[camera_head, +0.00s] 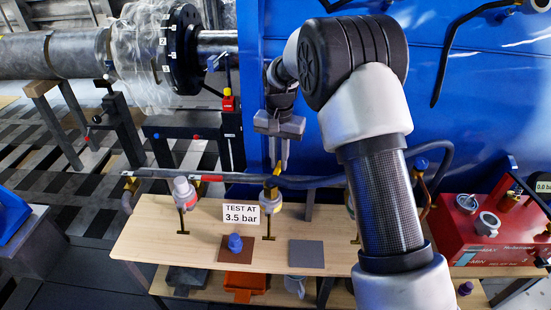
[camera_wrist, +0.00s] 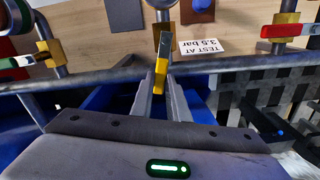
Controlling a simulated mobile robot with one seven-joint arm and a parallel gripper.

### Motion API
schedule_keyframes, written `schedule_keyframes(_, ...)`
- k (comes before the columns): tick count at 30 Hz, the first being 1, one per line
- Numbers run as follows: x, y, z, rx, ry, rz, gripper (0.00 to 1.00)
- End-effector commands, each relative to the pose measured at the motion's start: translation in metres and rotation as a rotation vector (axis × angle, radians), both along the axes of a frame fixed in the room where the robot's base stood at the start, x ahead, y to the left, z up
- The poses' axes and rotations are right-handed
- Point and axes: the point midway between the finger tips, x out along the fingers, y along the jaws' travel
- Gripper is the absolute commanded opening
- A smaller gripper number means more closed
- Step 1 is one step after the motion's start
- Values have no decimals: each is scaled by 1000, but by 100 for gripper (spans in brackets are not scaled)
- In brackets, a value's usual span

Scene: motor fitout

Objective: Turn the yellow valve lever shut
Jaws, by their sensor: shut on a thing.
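The yellow valve lever (camera_head: 277,170) stands up from its valve (camera_head: 271,196) on the dark horizontal pipe. In the wrist view the yellow lever (camera_wrist: 161,72) runs across the pipe, with a grey end at its top. My gripper (camera_head: 281,163) points down over this valve. In the wrist view my gripper's fingers (camera_wrist: 162,84) lie on either side of the yellow lever and are shut on it. The finger contact is partly hidden in the head view.
A red lever (camera_head: 210,178) lies along the pipe at the left valve, and a green lever (camera_wrist: 18,62) shows in the wrist view. A "TEST AT 3.5 bar" sign (camera_head: 241,220) stands on the wooden bench (camera_head: 150,240). A red pump box (camera_head: 465,235) is at the right.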

Motion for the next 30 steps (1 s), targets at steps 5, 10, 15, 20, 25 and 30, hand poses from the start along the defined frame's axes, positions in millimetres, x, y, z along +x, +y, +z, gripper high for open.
schedule_keyframes(5,-4,-9,2,-1,-2,-167,0)
schedule_keyframes(10,-9,-18,2,-1,-1,-330,0)
schedule_keyframes(15,-15,-25,2,-1,-1,-492,0)
schedule_keyframes(20,-22,-31,2,0,-2,-644,0)
schedule_keyframes(25,-30,-36,3,1,-2,-806,0)
schedule_keyframes(30,-39,-40,3,0,-2,-962,0)
